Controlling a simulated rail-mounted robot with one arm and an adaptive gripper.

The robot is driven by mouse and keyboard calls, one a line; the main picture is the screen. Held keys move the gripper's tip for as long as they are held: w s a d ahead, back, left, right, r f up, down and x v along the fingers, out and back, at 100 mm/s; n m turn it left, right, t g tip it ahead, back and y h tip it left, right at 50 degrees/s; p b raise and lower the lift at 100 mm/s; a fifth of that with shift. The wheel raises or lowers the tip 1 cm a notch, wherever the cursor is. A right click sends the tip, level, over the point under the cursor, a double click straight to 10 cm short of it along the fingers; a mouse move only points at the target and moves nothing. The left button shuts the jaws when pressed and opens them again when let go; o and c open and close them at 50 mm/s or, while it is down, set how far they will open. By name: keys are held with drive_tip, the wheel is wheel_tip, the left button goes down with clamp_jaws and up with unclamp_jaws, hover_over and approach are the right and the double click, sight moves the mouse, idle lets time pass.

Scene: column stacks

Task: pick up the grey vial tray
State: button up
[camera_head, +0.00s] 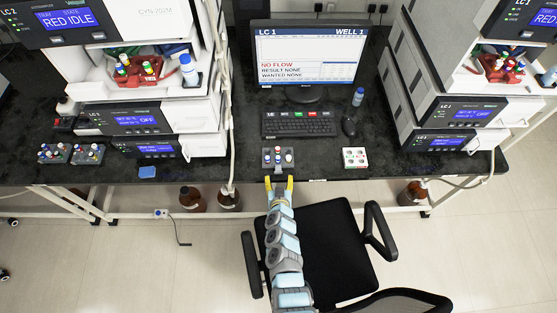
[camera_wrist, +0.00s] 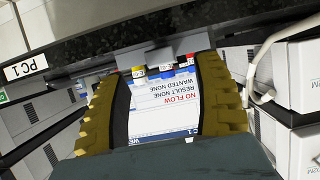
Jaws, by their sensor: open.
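A grey vial tray (camera_head: 266,164) holds several vials with coloured caps. It sits on the black bench near the front edge, in front of the keyboard. My gripper (camera_head: 279,181) is just in front of it, with its yellow fingers spread apart and empty. In the wrist view the picture is turned over. The grey tray (camera_wrist: 190,43) shows between the ends of the open fingers (camera_wrist: 166,66), with yellow, blue, white and red caps below it. I cannot tell whether a finger touches the tray.
A white tray (camera_head: 347,163) with vials stands to the right of the grey one. The keyboard (camera_head: 297,124) and monitor (camera_head: 305,57) are behind. More vial trays (camera_head: 54,160) are at the left. The bench edge (camera_wrist: 100,45) and an office chair (camera_head: 325,245) are near my arm.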

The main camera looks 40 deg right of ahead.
sight(278, 173)
drive_tip(key=shift+b+x, duration=1.4)
drive_tip(key=shift+x, duration=0.4)
drive_tip(key=shift+w+d+f+b, duration=0.2)
drive_tip(key=shift+w+d+b, duration=0.15)
drive_tip(key=shift+w, duration=0.15)
clamp_jaws()
